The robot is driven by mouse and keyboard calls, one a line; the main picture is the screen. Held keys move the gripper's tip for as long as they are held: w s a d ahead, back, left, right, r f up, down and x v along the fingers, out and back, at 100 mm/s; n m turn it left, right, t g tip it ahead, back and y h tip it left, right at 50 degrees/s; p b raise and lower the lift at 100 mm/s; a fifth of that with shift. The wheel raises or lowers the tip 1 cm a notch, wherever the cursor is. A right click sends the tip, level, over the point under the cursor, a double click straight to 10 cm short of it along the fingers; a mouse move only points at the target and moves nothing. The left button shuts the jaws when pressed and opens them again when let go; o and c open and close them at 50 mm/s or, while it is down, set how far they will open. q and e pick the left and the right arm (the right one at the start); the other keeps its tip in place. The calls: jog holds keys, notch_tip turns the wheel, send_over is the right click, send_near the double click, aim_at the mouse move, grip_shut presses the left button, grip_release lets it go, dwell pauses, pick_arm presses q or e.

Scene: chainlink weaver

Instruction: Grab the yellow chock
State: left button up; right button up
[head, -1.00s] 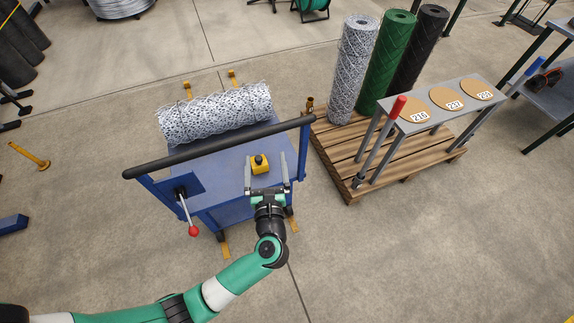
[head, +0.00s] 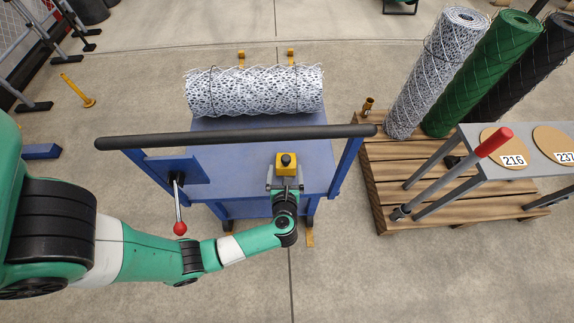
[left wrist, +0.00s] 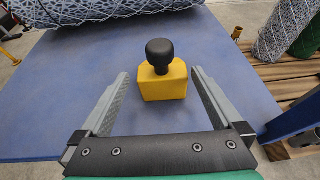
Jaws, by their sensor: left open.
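The yellow chock (head: 286,168) is a small yellow block with a black round knob on top. It sits on the blue cart top (head: 230,150), near its front edge. My left gripper (head: 285,177) is open and empty, low over the cart with its fingers pointing at the chock. In the left wrist view the chock (left wrist: 163,82) stands between the two open fingers (left wrist: 160,88), near their tips, with a gap on each side. My right gripper is not in view.
A wire mesh roll (head: 255,91) lies across the back of the cart. A black handlebar (head: 235,136) spans above the cart top. A lever with a red knob (head: 180,228) is at the left. A wooden pallet (head: 400,190) with upright mesh rolls stands at the right.

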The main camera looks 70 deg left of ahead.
pick_arm(q)
jog(key=shift+w+a+f, duration=0.15)
jog(key=shift+a+f, duration=0.1)
jog(key=shift+a, duration=0.15)
jog(key=shift+a+f, duration=0.1)
jog(key=shift+f, duration=0.1)
jog(key=b+x, duration=0.1)
jog(key=x, duration=0.1)
jog(key=b+x, duration=0.2)
jog(key=shift+w+f+b, duration=0.15)
jog(key=shift+f+b, duration=0.15)
jog(key=shift+w+a, duration=0.1)
jog(key=shift+a, duration=0.2)
jog(key=shift+c, duration=0.4)
jog(key=shift+r, duration=0.1)
jog(key=c, duration=1.4)
